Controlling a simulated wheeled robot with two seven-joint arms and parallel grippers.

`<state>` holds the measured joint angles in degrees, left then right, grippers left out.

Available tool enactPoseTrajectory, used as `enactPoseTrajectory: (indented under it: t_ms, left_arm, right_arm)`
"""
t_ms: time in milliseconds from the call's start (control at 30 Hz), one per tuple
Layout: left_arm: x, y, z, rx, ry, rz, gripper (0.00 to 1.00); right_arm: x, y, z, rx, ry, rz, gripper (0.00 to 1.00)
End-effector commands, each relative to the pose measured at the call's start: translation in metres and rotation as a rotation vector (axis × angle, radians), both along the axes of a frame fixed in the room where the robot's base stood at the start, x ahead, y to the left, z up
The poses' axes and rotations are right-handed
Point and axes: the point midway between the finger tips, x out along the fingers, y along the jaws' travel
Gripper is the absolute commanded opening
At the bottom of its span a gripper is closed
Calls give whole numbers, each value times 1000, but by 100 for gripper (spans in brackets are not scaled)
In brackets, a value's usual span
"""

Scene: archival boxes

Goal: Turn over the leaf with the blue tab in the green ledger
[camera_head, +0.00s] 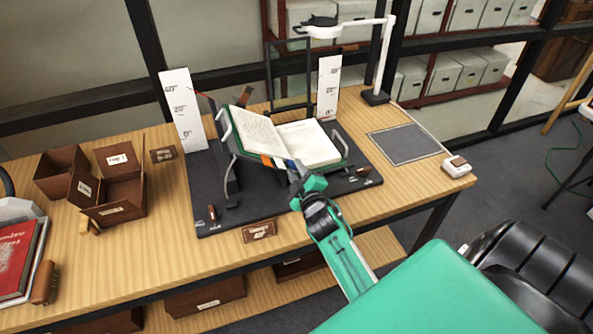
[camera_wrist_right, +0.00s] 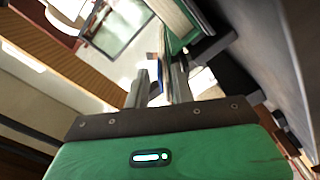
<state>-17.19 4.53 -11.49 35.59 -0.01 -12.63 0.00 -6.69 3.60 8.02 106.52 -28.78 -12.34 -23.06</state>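The green ledger (camera_head: 341,162) lies open on a dark cradle, its cream pages facing up. Small coloured tabs, orange and blue among them, stick out at its near lower edge; the blue tab (camera_head: 279,163) is tiny here. My right gripper (camera_head: 298,168) is at this near edge, close to the tabs. In the right wrist view the gripper (camera_wrist_right: 160,82) has a gap between its fingers, with a blue strip and the ledger's green cover (camera_wrist_right: 178,42) just beyond. Whether a finger touches the leaf is unclear. My left gripper is not in view.
The cradle stands on a dark board (camera_head: 215,222) between two white angle scales (camera_head: 183,110). Brown boxes (camera_head: 118,190) stand to the left, with a red book (camera_head: 15,258) at far left. A grey mat (camera_head: 404,144) and a white lamp stand (camera_head: 383,55) are to the right.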

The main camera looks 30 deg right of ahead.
Motion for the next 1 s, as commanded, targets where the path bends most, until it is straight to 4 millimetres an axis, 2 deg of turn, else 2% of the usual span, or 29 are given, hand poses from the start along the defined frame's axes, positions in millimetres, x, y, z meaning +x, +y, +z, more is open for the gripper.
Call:
enactPoseTrajectory:
  t_ms: [100,233,267,1000]
  left_arm:
    - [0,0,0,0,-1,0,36]
    - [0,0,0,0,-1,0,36]
    - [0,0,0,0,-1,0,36]
    - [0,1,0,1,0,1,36]
  right_arm:
    - [0,0,0,0,0,0,25]
    - [0,0,0,0,0,0,1]
    - [0,0,0,0,0,0,0]
    - [-1,0,0,0,1,1,0]
